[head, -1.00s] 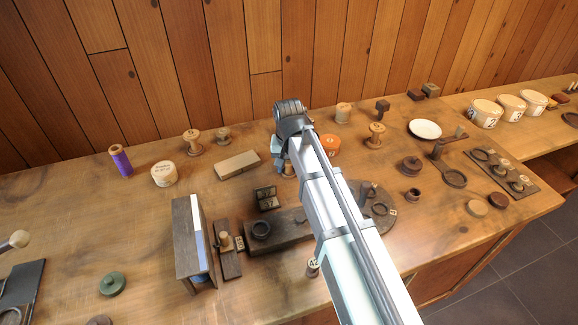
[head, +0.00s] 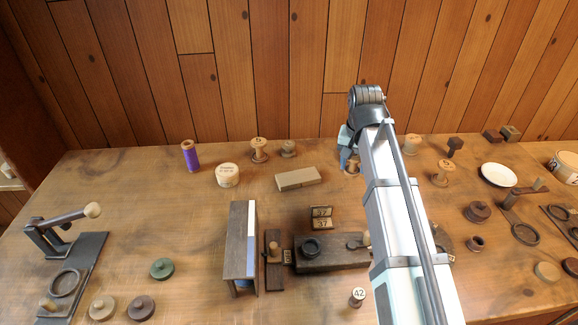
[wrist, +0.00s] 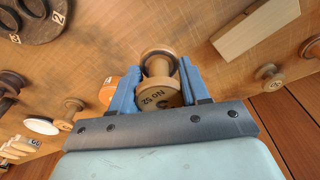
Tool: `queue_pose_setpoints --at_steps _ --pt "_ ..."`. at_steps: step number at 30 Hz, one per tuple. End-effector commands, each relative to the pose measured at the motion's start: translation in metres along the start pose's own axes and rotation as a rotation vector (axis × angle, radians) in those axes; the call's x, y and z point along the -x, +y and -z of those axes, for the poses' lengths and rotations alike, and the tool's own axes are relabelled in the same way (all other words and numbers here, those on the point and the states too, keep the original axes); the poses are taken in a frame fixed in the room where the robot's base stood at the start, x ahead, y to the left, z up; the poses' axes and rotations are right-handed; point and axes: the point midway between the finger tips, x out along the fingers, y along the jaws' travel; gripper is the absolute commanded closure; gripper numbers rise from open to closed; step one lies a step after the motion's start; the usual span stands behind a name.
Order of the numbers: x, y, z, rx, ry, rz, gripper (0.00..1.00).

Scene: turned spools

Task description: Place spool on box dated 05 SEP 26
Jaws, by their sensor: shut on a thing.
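My gripper (wrist: 158,85) is shut on a wooden spool (wrist: 160,62), with a blue finger on either side. The spool's pale end carries dark lettering that looks like "No 52". In the head view the spool (head: 352,169) shows small below my gripper (head: 346,160), near the back of the bench, partly hidden by the arm. Whether it touches the bench I cannot tell. A pale round box (head: 228,176) with small dark writing on its lid stands at the back left. Its writing is too small to read, so I cannot tell its date.
A purple-threaded spool (head: 191,156) and a bare spool (head: 259,151) stand near the round box. A tan block (head: 298,179) lies between the box and my gripper. A white plate (head: 499,175) lies right.

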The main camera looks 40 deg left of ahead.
Motion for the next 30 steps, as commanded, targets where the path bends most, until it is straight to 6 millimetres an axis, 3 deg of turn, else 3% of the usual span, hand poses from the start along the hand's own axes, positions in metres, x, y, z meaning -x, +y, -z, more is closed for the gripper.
queue_pose_setpoints --at_steps 5,11,23,30 --pt "0.002 -0.011 -0.004 0.017 0.000 0.002 0.83" --pt "0.004 -0.056 -0.022 0.084 0.000 0.010 0.83" --pt "0.019 -0.191 -0.056 0.268 0.001 0.034 0.83" --pt "0.034 -0.284 -0.070 0.378 -0.001 0.052 0.83"
